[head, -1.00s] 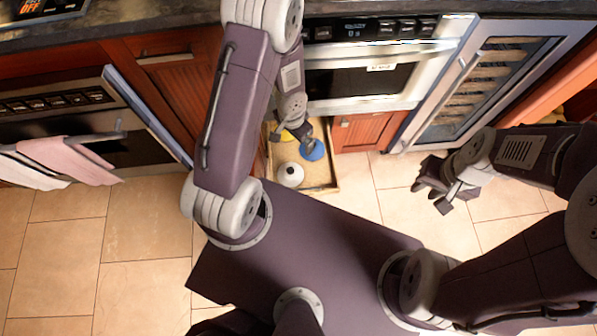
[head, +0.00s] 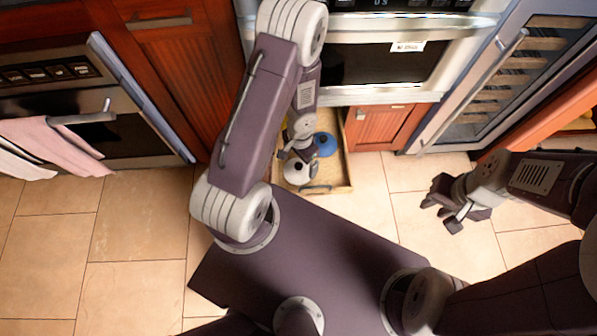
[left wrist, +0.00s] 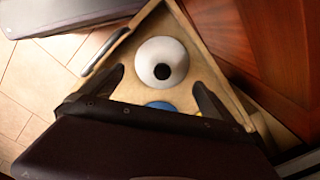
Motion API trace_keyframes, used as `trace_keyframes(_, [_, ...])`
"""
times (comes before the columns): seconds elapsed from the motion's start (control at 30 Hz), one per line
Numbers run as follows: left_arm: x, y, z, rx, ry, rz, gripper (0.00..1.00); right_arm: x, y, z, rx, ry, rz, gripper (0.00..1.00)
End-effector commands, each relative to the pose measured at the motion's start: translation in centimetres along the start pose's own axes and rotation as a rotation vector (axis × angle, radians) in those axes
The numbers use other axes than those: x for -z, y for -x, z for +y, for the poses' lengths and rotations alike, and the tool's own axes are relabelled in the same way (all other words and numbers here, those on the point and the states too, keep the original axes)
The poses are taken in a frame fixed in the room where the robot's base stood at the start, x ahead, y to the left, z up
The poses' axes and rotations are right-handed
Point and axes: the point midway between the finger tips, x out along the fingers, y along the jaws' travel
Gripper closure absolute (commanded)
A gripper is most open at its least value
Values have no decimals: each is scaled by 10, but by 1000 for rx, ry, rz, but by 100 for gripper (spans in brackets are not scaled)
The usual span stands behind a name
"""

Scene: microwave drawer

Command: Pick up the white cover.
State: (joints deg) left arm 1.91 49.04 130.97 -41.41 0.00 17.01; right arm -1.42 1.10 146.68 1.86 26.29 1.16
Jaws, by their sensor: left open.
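The white cover (head: 296,172), a round dome with a black knob, lies in the open wooden drawer (head: 340,176). In the left wrist view the white cover (left wrist: 180,55) shows whole between and just beyond my fingers. My left gripper (head: 298,154) is open and empty above the drawer, close to the white cover in the head view, partly overlapping it. In the left wrist view its two fingers (left wrist: 158,76) are spread wide, apart from the cover. My right gripper (head: 442,208) is open and empty over the floor at the right.
A blue cover (head: 326,145) lies beside the white one in the drawer, partly hidden in the left wrist view. The drawer's front handle (head: 316,189) faces me. Tiled floor is clear.

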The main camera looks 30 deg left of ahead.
Motion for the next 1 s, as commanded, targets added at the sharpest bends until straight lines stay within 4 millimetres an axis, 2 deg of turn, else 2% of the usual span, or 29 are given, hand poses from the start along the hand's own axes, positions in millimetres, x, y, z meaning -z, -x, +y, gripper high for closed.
trace_keyframes(0.3, [-4, -52, -3, 0, -1, 1, 1, -6, -55, 1, 0, 0, 0, 70])
trace_keyframes(0.57, [-4, -49, -3, 0, 1, 0, 1, -5, -53, 1, 0, 0, 0, 70])
trace_keyframes(0.8, [-4, -50, -3, -1, 0, 0, 68, -5, -53, 1, 0, 0, 0, 70])
trace_keyframes(0.9, [-5, -50, -3, -1, 0, -1, 75, -5, -53, 1, 0, 0, 0, 70])
trace_keyframes(1.0, [-5, -51, -2, -2, 0, -2, 76, -5, -53, 1, 0, 0, 0, 70])
